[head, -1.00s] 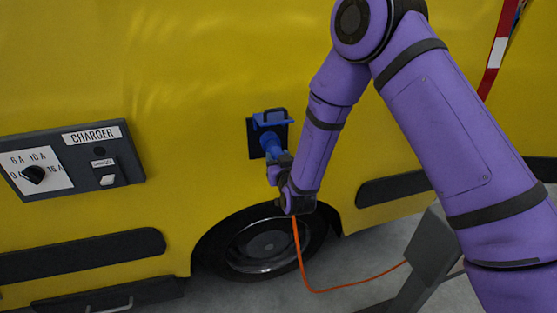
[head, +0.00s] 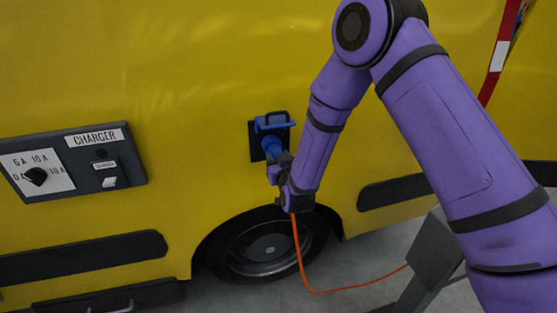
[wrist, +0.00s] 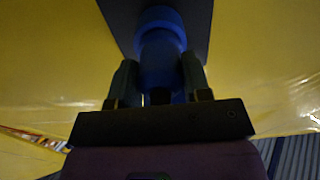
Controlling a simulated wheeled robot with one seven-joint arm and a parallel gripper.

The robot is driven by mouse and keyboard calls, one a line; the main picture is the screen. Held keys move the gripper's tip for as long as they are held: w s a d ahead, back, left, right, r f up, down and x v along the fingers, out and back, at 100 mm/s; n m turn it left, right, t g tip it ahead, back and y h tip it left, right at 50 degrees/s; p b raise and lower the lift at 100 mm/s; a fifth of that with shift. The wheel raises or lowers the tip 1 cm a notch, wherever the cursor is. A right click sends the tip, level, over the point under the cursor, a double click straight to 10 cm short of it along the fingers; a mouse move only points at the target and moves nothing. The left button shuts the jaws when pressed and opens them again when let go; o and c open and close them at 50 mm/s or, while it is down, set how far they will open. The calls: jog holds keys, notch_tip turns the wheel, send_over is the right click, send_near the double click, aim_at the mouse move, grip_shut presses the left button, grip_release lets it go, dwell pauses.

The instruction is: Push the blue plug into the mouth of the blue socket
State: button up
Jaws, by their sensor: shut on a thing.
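The blue socket (head: 275,122), with its lid raised, sits on a dark plate on the yellow vehicle side. The blue plug (head: 271,145) is right at the socket's mouth, its front end meeting the socket; how deep it sits I cannot tell. My gripper (head: 280,165) is shut on the plug from below. In the wrist view the plug (wrist: 160,62) stands between the two fingers of my gripper (wrist: 158,72), in line with a wider blue ring against the dark plate. An orange cable (head: 299,255) hangs below my gripper.
A charger panel (head: 110,180) with a dial and a switch is at left on the yellow vehicle (head: 200,60). A wheel (head: 265,250) is below the socket. A grey stand (head: 430,250) is at right, where the cable leads.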

jog(key=shift+w, duration=0.2)
jog(key=o, duration=1.1)
